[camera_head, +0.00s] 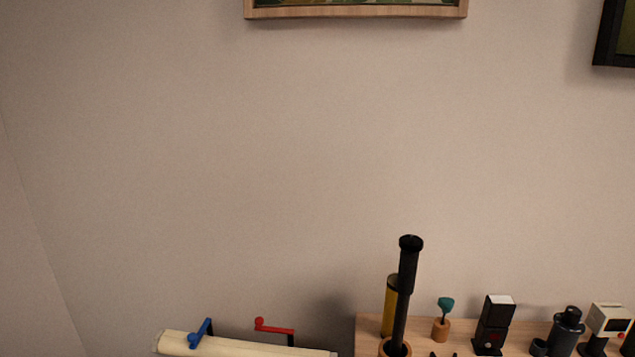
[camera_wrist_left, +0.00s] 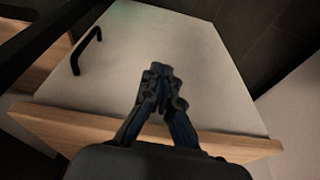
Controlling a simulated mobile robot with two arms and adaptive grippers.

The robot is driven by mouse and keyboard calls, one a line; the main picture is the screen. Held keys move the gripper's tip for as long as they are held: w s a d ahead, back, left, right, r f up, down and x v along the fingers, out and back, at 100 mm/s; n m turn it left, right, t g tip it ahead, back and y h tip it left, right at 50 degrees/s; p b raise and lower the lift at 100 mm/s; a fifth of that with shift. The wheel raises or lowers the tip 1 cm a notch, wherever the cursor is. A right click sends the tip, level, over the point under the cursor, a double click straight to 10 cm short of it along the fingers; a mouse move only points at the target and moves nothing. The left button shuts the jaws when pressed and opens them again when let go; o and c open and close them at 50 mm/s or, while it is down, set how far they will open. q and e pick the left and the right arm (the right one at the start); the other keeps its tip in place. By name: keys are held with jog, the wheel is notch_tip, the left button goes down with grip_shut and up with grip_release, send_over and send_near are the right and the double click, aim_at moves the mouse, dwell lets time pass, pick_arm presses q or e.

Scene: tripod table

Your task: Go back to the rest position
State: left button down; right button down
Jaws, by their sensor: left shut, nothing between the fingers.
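My left gripper (camera_wrist_left: 161,72) shows in the left wrist view. Its two dark fingers meet at the tips, and nothing is between them. Behind it is a pale cabinet panel (camera_wrist_left: 190,40) with a black handle (camera_wrist_left: 87,50) at the upper left and a wooden edge (camera_wrist_left: 75,130) along the near side. I cannot tell how far the fingertips are from the panel. Neither gripper shows in the head view, and my right gripper is in no view.
In the head view, a wooden shelf (camera_head: 367,325) at the bottom right bears a tall black tube (camera_head: 405,285), a small plant (camera_head: 441,325), a black box (camera_head: 494,325) and a dark cylinder (camera_head: 566,335). A cream roll (camera_head: 245,345) with blue and red handles lies left of it. The wall above is bare below a framed picture (camera_head: 355,12).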

pick_arm(q)
jog(key=s+a+f+g, duration=0.1)
jog(key=s+a+f, duration=0.2)
jog(key=s+f, duration=1.5)
notch_tip(320, 180, down, 4)
jog(key=shift+s+a+r+g, duration=0.15)
jog(key=shift+s+r+g, duration=0.15)
jog(key=shift+s, duration=0.1)
jog(key=shift+a, duration=0.1)
